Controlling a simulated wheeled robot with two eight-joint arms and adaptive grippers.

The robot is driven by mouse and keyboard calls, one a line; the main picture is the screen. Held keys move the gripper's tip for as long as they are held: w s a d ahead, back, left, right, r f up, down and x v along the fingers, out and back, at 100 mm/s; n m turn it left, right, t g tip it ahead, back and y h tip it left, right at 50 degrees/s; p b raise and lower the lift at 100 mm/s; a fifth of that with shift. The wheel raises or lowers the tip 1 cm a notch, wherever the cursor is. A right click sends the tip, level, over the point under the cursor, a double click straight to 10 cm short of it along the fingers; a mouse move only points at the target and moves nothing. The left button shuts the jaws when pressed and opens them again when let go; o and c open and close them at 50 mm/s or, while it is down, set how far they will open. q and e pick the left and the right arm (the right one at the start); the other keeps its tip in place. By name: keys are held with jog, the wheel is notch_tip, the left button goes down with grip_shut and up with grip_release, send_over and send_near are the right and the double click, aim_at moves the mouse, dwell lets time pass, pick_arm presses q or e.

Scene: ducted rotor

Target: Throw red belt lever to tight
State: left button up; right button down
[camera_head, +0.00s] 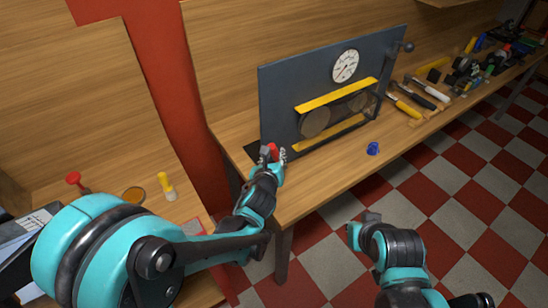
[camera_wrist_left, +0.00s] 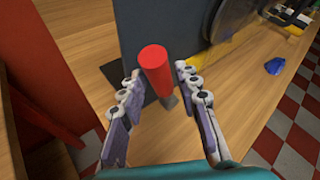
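The red belt lever's handle (camera_wrist_left: 155,68) is a red cylinder on a grey stem, at the left end of the grey panel (camera_head: 285,85). In the head view a bit of its red (camera_head: 273,149) shows at my left gripper (camera_head: 272,157). In the left wrist view, my left gripper (camera_wrist_left: 158,82) is open, with one finger on each side of the handle and visible gaps between. The stem's lower end is partly hidden. My right gripper (camera_head: 362,226) is away from the panel, over the floor in front of the bench; its finger opening is unclear.
The panel stands on a wooden bench (camera_head: 320,180) and carries a white dial (camera_head: 345,66) and yellow-edged belt guard (camera_head: 335,96). A blue knob-like piece (camera_head: 373,148) lies near the front edge. Tools (camera_head: 425,95) crowd the right. A red post (camera_head: 170,90) stands left.

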pick_arm(q)
jog(key=shift+w, duration=0.2)
grip_shut()
